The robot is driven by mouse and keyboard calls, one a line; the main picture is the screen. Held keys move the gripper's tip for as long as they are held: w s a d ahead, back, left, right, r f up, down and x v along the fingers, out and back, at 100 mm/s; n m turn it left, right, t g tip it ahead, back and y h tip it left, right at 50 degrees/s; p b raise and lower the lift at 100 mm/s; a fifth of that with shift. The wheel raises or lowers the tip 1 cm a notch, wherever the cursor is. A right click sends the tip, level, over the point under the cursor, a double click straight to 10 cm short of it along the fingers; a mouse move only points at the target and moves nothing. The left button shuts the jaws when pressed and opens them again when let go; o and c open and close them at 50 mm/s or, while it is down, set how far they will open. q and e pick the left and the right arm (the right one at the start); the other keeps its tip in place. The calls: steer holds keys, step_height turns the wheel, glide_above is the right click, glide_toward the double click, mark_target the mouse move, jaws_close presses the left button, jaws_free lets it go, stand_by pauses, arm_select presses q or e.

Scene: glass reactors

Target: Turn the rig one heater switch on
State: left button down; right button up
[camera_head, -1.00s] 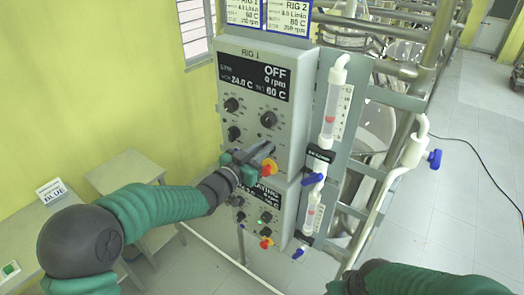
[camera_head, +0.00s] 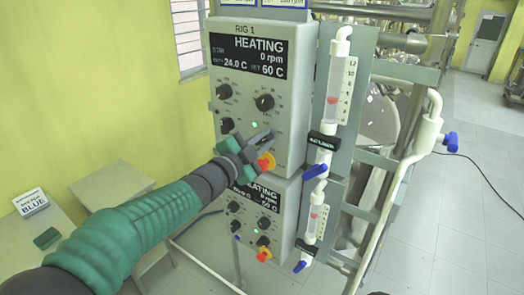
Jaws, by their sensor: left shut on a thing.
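The rig one control box (camera_head: 290,100) is a grey panel labelled RIG 1. Its black display (camera_head: 247,55) reads HEATING, 0 rpm, 24.0 C and set 60 C. A green lamp (camera_head: 254,124) glows on the panel. My left gripper (camera_head: 262,138) is at the panel's lower right part, below this lamp, shut on the rig one heater switch, which its fingers hide. The red-and-yellow stop button (camera_head: 266,162) is just below the fingers. My right gripper is out of view.
A second control box (camera_head: 277,203) below also reads HEATING. Glass flow meters with blue valves (camera_head: 315,172) stand right of the panel. A white pipe (camera_head: 428,125) is farther right.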

arm_select(q)
steer(key=shift+s+d+r+m+b, duration=0.1)
steer(key=shift+m+b, duration=0.65)
steer(key=shift+m, duration=0.05)
steer(key=c, duration=1.5)
jaws_free()
steer(key=shift+o, duration=0.6)
steer(key=shift+f, duration=0.25)
